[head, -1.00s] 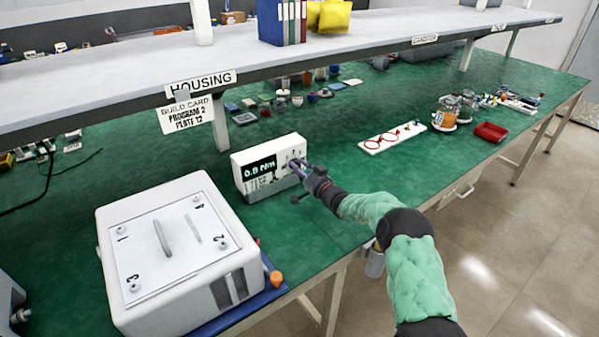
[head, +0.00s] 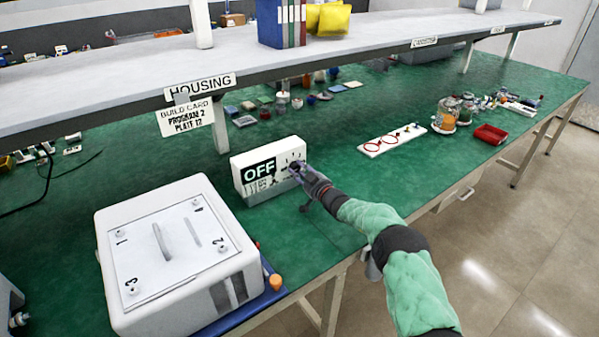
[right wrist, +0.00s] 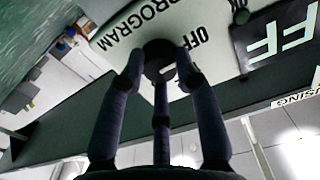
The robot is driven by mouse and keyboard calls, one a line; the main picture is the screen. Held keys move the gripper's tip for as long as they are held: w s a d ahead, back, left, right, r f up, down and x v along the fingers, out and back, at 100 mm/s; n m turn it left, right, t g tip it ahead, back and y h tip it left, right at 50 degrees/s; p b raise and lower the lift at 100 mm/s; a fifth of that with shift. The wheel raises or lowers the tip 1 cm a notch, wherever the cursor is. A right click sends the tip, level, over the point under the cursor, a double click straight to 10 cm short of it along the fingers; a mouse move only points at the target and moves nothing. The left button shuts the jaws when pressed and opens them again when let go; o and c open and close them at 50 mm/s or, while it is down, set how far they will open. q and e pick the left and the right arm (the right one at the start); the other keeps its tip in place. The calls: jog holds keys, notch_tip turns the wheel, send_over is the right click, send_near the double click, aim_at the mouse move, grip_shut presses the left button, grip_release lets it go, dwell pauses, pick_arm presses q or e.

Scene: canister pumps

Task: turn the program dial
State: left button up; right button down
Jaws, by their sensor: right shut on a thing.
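The white controller box (head: 268,172) stands on the green bench, with its display (head: 259,170) reading OFF. In the right wrist view, the round dark program dial (right wrist: 160,58) sits on the white face between the words PROGRAM and OFF. My right gripper (head: 300,172) is at the right part of the box's face. In the right wrist view its fingers (right wrist: 160,70) are closed around the dial, which they partly cover. The build card (head: 186,117) under the shelf reads PROGRAM 2, PLATE 12. My left gripper is not in view.
A large white housing (head: 180,255) with numbered corners stands at the front left on a blue mat. The shelf (head: 330,48) overhangs the bench behind the box. A white board with red rings (head: 392,139) lies to the right. Bare green bench lies between.

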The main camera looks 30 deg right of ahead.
jog(key=shift+w+d+r, duration=0.1)
jog(key=shift+d+r, duration=0.15)
jog(key=shift+r, duration=0.45)
jog(key=c, duration=0.9)
grip_release()
jog(key=shift+a+f, duration=0.2)
jog(key=shift+f, duration=0.15)
jog(key=s, duration=0.7)
jog(key=shift+s+d, duration=0.3)
